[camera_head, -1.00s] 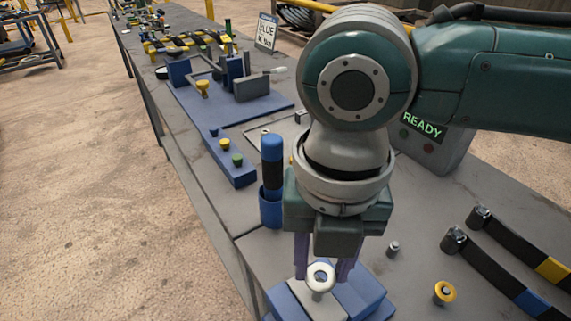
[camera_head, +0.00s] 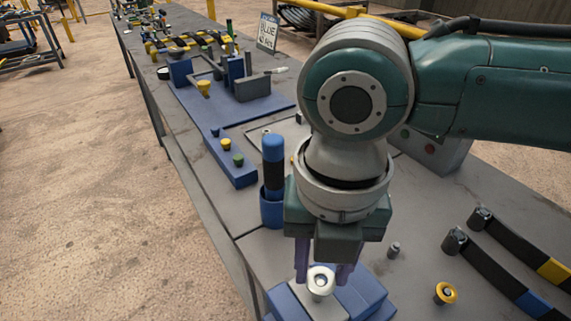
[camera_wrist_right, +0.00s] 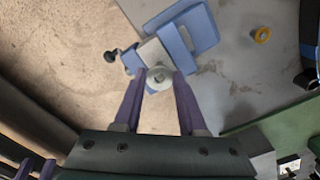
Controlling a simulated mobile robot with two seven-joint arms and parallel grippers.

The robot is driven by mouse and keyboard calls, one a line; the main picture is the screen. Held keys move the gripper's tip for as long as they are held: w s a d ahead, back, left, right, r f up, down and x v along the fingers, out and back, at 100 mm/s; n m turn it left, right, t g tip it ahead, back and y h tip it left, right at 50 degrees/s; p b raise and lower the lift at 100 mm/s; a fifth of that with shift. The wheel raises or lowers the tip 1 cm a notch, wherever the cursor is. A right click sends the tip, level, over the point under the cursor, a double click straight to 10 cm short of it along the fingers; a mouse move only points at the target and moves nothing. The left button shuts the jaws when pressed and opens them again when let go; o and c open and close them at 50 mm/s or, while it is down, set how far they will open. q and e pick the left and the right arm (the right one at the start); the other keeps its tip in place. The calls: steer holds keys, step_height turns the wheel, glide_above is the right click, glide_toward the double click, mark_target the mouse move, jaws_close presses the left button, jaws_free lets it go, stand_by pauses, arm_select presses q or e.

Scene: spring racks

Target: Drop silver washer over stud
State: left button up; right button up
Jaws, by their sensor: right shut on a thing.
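My right gripper (camera_head: 323,274) has its purple fingers shut on the silver washer (camera_head: 320,283), a pale ring lying about flat. The washer is over the grey top of a blue block (camera_head: 358,296), and a small silver stud tip (camera_head: 320,281) shows in its hole. I cannot tell how low the washer sits on the stud. In the right wrist view the washer (camera_wrist_right: 160,77) is between the fingertips, over the block (camera_wrist_right: 175,45). Purple finger-like parts at that view's lower left edge may be my left gripper; its state is unclear.
A yellow washer on a stud (camera_head: 445,293) and a small bare silver stud (camera_head: 393,250) stand to the right. Black straps (camera_head: 500,272) lie beyond. A blue cup (camera_head: 271,211) with a blue-black handle stands behind-left. A blue fixture plate (camera_head: 214,127) is farther back.

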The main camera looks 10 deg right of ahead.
steer(key=shift+f+b, duration=0.45)
steer(key=shift+f, duration=0.25)
steer(key=o, duration=1.5)
steer(key=shift+r, duration=0.1)
step_height(320, 180, up, 2)
steer(key=p, duration=0.2)
steer(key=shift+r+p, duration=0.2)
steer(key=shift+p, duration=0.2)
step_height(320, 180, up, 4)
steer(key=p, duration=0.4)
steer(key=shift+r+p, duration=0.25)
steer(key=shift+p, duration=0.15)
